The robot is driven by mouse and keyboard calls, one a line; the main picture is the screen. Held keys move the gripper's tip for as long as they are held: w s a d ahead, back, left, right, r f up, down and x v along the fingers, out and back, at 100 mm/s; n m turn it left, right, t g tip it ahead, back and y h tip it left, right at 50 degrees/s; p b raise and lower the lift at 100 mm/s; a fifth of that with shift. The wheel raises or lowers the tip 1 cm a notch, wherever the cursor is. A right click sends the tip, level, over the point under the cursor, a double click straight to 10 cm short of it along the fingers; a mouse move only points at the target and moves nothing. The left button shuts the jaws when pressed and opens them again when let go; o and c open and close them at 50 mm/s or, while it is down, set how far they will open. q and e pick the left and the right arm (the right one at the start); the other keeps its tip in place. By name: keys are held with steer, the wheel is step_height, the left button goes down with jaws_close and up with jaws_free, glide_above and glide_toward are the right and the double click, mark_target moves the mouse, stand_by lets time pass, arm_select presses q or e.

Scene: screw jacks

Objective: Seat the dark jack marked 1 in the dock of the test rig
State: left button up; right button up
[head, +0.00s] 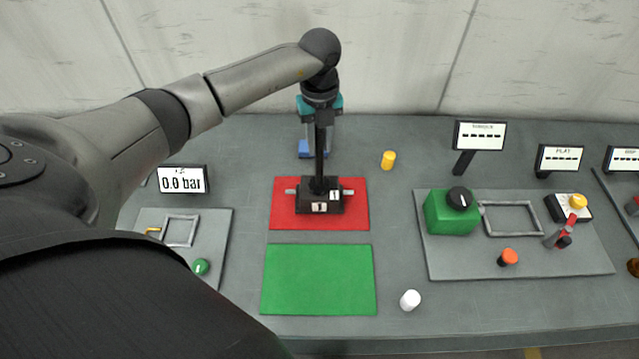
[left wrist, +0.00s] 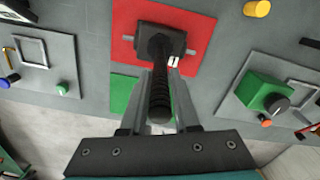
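The dark jack (head: 305,200) stands upright on the red mat (head: 287,220), its tall dark spindle pointing up and white labels on its base, one reading 1. It also shows in the left wrist view (left wrist: 150,42). My left gripper (head: 320,145) points down from above, its fingers on either side of the spindle. The fingers look slightly apart from it; contact is hard to judge. In the left wrist view the spindle lies between the fingers (left wrist: 162,85). Rectangular grey frames lie on the right panel (head: 515,235) and the left panel (head: 183,216). My right gripper is out of view.
A green mat (head: 318,280) lies in front of the red one. A green block (head: 447,215) with a black knob stands beside the right frame. A blue object (head: 304,150) is partly hidden behind my gripper. Yellow (head: 388,160) and white (head: 410,300) cylinders stand loose.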

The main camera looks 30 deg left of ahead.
arm_select(q)
jaws_close()
stand_by(0.8)
steer(key=shift+w+r, duration=0.3)
